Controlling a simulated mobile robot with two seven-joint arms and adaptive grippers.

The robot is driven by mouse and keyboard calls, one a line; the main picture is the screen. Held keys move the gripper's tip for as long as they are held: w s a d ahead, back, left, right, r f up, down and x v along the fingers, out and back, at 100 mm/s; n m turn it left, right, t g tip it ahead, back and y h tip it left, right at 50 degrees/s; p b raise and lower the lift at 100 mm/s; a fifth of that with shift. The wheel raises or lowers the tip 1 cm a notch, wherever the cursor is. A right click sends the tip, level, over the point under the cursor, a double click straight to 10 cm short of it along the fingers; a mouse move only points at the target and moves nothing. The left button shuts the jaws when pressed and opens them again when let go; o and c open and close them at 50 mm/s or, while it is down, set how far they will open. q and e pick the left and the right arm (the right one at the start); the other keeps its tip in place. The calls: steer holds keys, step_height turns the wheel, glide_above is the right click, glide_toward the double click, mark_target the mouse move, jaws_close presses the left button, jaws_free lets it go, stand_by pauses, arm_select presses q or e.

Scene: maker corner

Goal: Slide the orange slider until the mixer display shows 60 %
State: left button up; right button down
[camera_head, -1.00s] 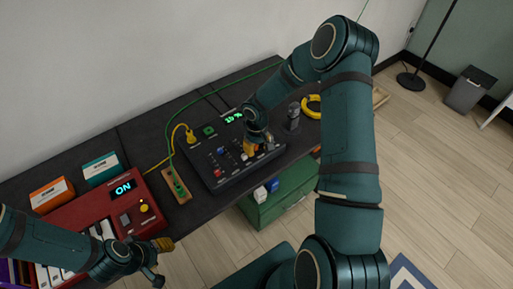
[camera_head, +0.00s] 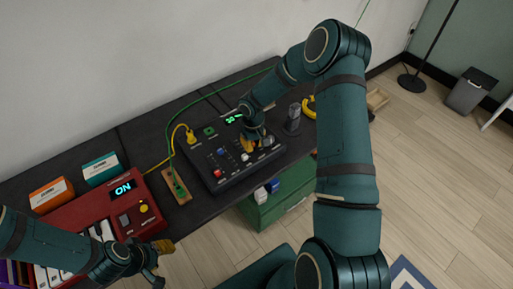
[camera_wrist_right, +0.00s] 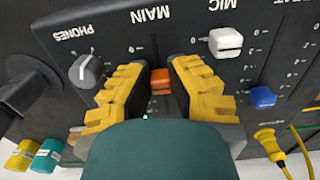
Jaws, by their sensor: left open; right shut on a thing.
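The mixer (camera_head: 222,182) is a dark panel on the black table, with a green-lit display (camera_head: 233,119) whose digits are too small to read surely. The orange slider (camera_wrist_right: 160,80) shows in the right wrist view under the upside-down MAIN label. My right gripper (camera_head: 248,146) reaches down onto the mixer, its yellow fingers on both sides of the orange slider and shut on it. The fingers and wrist hide part of the slider's track. My left gripper (camera_head: 162,262) is open and empty at the table's front edge, by the red keyboard.
A white slider (camera_wrist_right: 226,40), a blue slider (camera_wrist_right: 262,97) and a grey PHONES knob (camera_wrist_right: 85,72) sit close to my right fingers. A red keyboard (camera_head: 75,217) stands left. A dark upright object (camera_head: 293,120) stands right of the mixer. Cables run behind.

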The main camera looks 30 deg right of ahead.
mark_target(253, 143)
steer(key=shift+w+f, duration=0.1)
steer(key=shift+w, duration=0.05)
steer(key=c, duration=1.1)
jaws_free()
steer(key=shift+c, duration=0.2)
step_height(253, 143, up, 12)
